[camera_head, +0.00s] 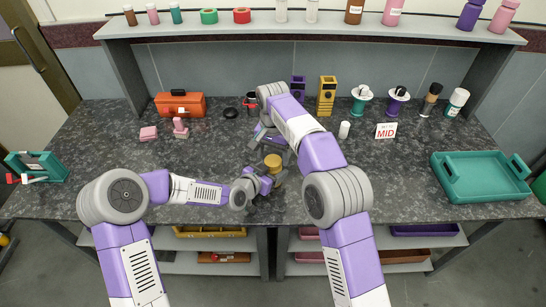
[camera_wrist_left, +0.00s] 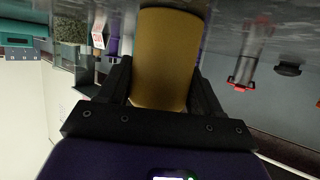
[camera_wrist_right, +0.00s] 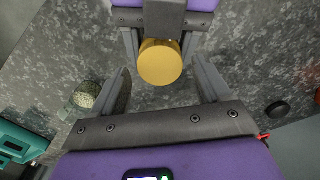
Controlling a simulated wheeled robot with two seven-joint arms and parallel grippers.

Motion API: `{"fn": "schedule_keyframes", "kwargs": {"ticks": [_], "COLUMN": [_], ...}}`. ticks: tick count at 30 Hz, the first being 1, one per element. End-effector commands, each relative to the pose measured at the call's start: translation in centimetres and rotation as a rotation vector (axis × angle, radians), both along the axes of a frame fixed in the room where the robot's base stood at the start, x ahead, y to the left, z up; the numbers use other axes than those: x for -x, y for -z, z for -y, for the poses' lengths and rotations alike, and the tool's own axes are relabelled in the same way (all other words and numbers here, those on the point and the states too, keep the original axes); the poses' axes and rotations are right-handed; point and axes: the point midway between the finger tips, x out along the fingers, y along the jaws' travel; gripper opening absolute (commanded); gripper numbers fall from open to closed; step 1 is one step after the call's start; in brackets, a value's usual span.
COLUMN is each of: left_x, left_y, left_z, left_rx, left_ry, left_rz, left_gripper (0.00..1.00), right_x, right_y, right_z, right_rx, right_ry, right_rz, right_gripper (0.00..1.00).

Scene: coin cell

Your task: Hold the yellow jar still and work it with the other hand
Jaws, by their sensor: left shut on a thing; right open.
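The yellow jar (camera_head: 280,178) stands upright near the front middle of the dark counter, partly hidden by my grippers. My left gripper (camera_head: 266,180) is shut around its side. In the left wrist view the jar (camera_wrist_left: 167,55) fills the space between the two dark fingers. In the right wrist view the jar's round yellow top (camera_wrist_right: 160,63) faces me. My right gripper (camera_wrist_right: 163,85) is open and empty, its fingers spread wide near the jar's top. They do not appear to touch it. In the head view, my right gripper (camera_head: 268,138) is just behind the jar, partly covered by my arm.
A glass jar of pale grains (camera_wrist_right: 86,96) and a black disc (camera_wrist_right: 277,108) are nearby.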

Motion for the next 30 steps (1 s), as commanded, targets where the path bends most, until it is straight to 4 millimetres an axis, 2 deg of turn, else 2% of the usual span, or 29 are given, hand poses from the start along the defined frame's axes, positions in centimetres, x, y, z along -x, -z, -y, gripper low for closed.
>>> {"fn": "schedule_keyframes", "kwargs": {"ticks": [6, 14, 17, 26, 30], "left_x": [0.0, 0.0, 0.0, 0.0, 0.0], "left_y": [-0.1, -0.1, -0.1, -0.1, -0.1], "left_z": [0.0, 0.0, 0.0, 0.0, 0.0], "left_rx": [0.001, 0.001, 0.001, 0.001, 0.001], "left_ry": [0.0, 0.0, 0.0, 0.0, 0.0], "left_rz": [0.001, 0.001, 0.001, 0.001, 0.001], "left_gripper": [0.0, 0.0, 0.0, 0.0, 0.0], "right_x": [0.0, 0.0, 0.0, 0.0, 0.0], "right_y": [1.6, 1.7, 1.7, 1.7, 1.7], "right_z": [0.0, 0.0, 0.0, 0.0, 0.0], "right_rx": [0.0, 0.0, 0.0, 0.0, 0.0], "right_ry": [0.0, 0.0, -0.001, -0.001, -0.06], "right_rz": [0.0, 0.0, 0.0, 0.0, 0.0], "right_gripper": [0.77, 0.77, 0.64, 0.19, 0.18]}}
